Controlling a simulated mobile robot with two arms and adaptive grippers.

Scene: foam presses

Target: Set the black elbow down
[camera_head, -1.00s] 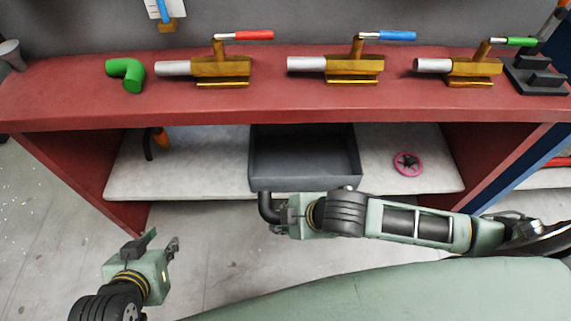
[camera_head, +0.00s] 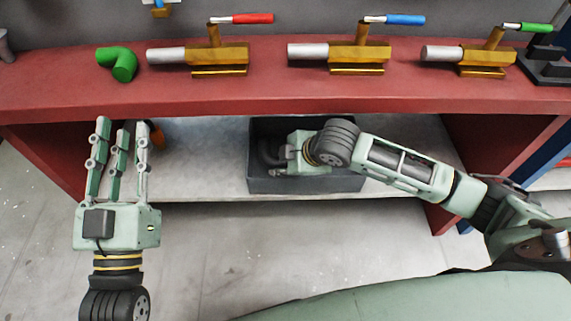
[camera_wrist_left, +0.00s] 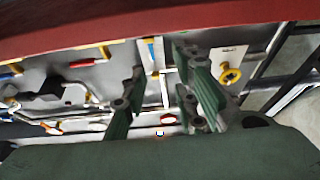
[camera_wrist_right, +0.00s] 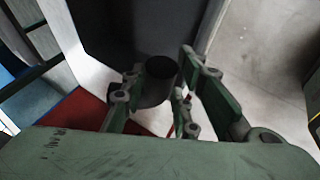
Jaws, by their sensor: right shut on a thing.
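The black elbow (camera_head: 268,152) is in my right gripper (camera_head: 279,160), over the dark grey bin (camera_head: 308,185) on the lower shelf. I cannot tell whether the elbow touches the bin. In the right wrist view the elbow's round open end (camera_wrist_right: 160,75) shows between the fingers of my right gripper (camera_wrist_right: 168,100), with the dark bin behind it. My left gripper (camera_head: 123,125) is open and empty, its fingers pointing up toward the front edge of the red bench. Its spread fingers also show in the left wrist view (camera_wrist_left: 165,90).
On the red bench top (camera_head: 270,98) lie a green elbow (camera_head: 120,65) and brass valves with red (camera_head: 245,19), blue (camera_head: 397,19) and green handles. An orange-handled tool (camera_head: 157,136) is on the left of the lower shelf (camera_head: 205,160).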

